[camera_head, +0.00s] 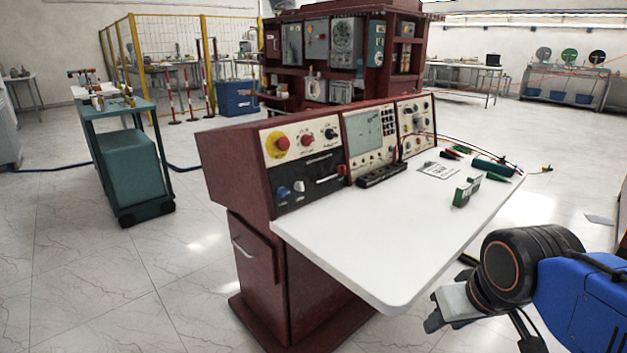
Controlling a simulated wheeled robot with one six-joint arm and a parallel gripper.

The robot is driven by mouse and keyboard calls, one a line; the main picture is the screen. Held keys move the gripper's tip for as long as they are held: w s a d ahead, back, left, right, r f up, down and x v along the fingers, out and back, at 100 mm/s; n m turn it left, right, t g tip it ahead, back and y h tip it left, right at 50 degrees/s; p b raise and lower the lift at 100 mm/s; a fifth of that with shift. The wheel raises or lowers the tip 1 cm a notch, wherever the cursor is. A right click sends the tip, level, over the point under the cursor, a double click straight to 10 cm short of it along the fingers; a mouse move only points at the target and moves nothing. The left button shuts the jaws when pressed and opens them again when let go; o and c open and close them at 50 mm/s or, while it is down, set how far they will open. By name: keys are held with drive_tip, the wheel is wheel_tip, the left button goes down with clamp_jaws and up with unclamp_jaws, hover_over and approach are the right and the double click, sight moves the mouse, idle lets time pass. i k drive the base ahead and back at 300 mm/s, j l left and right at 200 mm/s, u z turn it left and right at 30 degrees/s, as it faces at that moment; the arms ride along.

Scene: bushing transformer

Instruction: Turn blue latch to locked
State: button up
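A small blue knob (283,192), the only blue control I see on the desk, sits on the dark lower left panel of the maroon control console (236,160). It looks like the latch, but its turned position is too small to tell. My gripper (436,318) is at the lower right, in front of the white desktop's near corner and well apart from the blue knob. Its fingers point left and down. Whether they are open or shut does not show clearly, and I see nothing held.
The white desktop (390,245) juts out between my gripper and the panel. On it lie a black power strip (381,175), a green-and-white block (466,191) and cables. A large red-and-yellow button (281,143) sits above the knob. A green cart (130,165) stands left; the floor between is clear.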

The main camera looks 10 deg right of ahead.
sight(281, 191)
drive_tip(key=j+u, duration=0.7)
drive_tip(key=i+j+u, duration=0.15)
drive_tip(key=j+u, duration=0.2)
